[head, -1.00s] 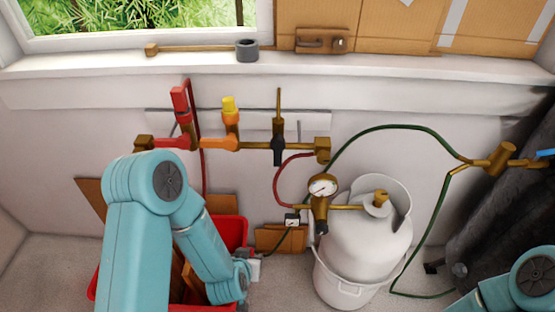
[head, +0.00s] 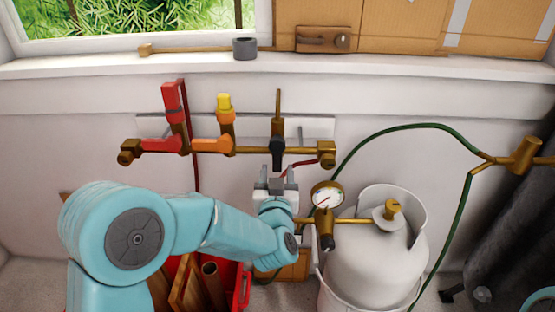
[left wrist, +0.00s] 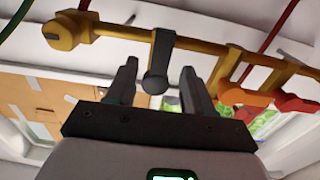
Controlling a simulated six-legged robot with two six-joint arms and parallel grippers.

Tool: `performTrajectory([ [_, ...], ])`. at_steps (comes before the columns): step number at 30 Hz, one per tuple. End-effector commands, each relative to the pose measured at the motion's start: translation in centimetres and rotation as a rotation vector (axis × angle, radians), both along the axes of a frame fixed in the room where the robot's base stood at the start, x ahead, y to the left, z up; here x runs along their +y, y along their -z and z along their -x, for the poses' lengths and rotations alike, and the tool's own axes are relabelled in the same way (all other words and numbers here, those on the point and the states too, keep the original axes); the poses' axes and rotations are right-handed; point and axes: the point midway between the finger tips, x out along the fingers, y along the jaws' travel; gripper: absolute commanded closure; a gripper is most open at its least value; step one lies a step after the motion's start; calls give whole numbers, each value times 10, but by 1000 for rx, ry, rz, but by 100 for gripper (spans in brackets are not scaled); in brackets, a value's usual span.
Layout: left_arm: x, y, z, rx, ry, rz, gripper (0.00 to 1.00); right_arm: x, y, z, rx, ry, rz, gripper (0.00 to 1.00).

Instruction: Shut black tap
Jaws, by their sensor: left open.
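The black tap (head: 277,152) sits on the brass pipe (head: 255,150) against the wall, below an upright brass stem. Its black handle points down. My left gripper (head: 276,176) is just below the handle, with its jaws apart and pointing up at it. In the left wrist view the black tap (left wrist: 155,78) appears between the two dark fingers of my left gripper (left wrist: 158,72), with visible gaps on both sides. I cannot tell how far the fingertips are from it in depth.
A red tap (head: 161,144) and an orange tap (head: 212,145) are on the same pipe to the left. A pressure gauge (head: 327,196) and white gas cylinder (head: 370,245) stand at the lower right. A green hose (head: 400,126) arches above the cylinder. A red crate (head: 242,285) is below my left arm.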

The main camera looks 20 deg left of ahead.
Motion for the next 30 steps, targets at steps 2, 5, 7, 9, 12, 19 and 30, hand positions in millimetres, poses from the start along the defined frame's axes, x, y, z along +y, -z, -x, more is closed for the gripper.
performTrajectory([
  [2, 6, 0, -17, 0, -4, 1, 48, 0, -1, 0, 0, 0, 0, 57],
  [5, 11, 0, -34, -1, -3, -1, 48, 0, -2, 0, 0, 0, 0, 57],
  [7, 13, 0, -43, 0, -2, 0, 48, 0, -2, 0, 0, 0, 0, 57],
  [9, 15, 1, -50, 1, -2, 0, 48, 0, -2, 0, 0, 0, 0, 57],
  [12, 16, 1, -55, 1, -1, 0, 48, 0, -2, 0, 0, 0, 0, 57],
  [19, 17, 1, -56, 1, 0, 0, 48, 0, -2, 0, 0, 0, 0, 57],
  [30, 16, 0, -56, 1, 0, -1, 100, 0, -2, 0, 0, 0, 0, 57],
])
